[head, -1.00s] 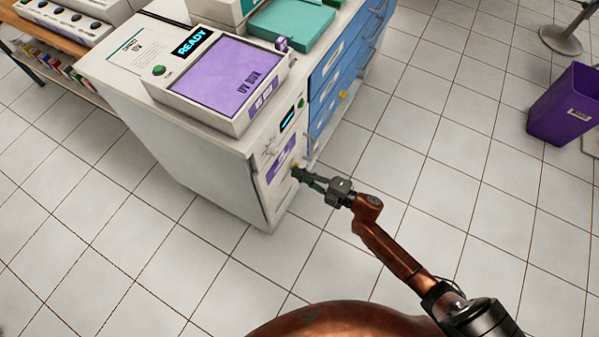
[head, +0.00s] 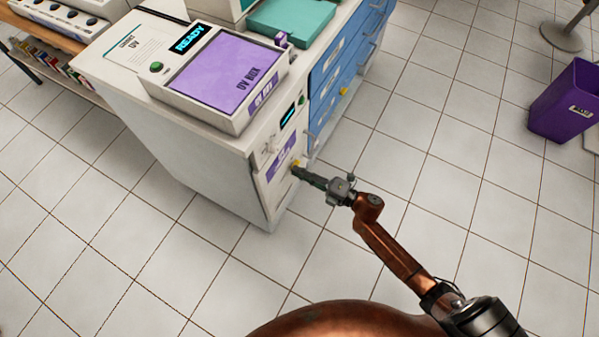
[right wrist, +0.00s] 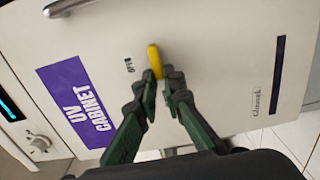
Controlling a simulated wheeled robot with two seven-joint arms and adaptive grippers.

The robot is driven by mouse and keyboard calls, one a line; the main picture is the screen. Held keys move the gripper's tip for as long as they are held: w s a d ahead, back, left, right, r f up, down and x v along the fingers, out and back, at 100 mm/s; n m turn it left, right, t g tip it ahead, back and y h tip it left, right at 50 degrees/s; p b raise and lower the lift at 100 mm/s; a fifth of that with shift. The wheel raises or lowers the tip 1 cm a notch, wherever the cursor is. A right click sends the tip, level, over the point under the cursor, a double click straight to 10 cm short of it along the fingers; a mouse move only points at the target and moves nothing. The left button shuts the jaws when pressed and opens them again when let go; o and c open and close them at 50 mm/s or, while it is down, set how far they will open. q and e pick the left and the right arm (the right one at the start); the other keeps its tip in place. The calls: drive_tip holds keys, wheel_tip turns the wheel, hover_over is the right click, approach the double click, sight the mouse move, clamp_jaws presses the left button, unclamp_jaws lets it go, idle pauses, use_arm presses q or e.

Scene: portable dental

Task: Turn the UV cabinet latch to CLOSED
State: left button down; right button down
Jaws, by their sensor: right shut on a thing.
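The UV cabinet (head: 258,190) has a white door front with a purple label reading UV CABINET (right wrist: 76,100) in the right wrist view. Its yellow latch (right wrist: 155,62) sticks out past my fingertips, and part of it is hidden by them. A small OPEN mark (right wrist: 129,66) is just left of the latch, and a CLOSED mark (right wrist: 258,101) is farther right. My right gripper (right wrist: 164,84) is shut on the latch, fingers either side of it. In the head view the right gripper (head: 299,171) meets the door front at the latch (head: 296,163). My left gripper is not in view.
A UV box (head: 225,75) with a READY display stands on the cabinet top. Blue drawers (head: 335,75) with handles adjoin the cabinet at right. A metal handle (right wrist: 70,7) is at the door's upper left in the wrist view. A purple bin (head: 565,105) stands on the open tiled floor.

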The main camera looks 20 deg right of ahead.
drive_tip(key=shift+s+a+f, duration=0.1)
drive_tip(key=c, duration=2.1)
unclamp_jaws()
drive_tip(key=shift+o, duration=0.3)
drive_tip(key=v, duration=1.2)
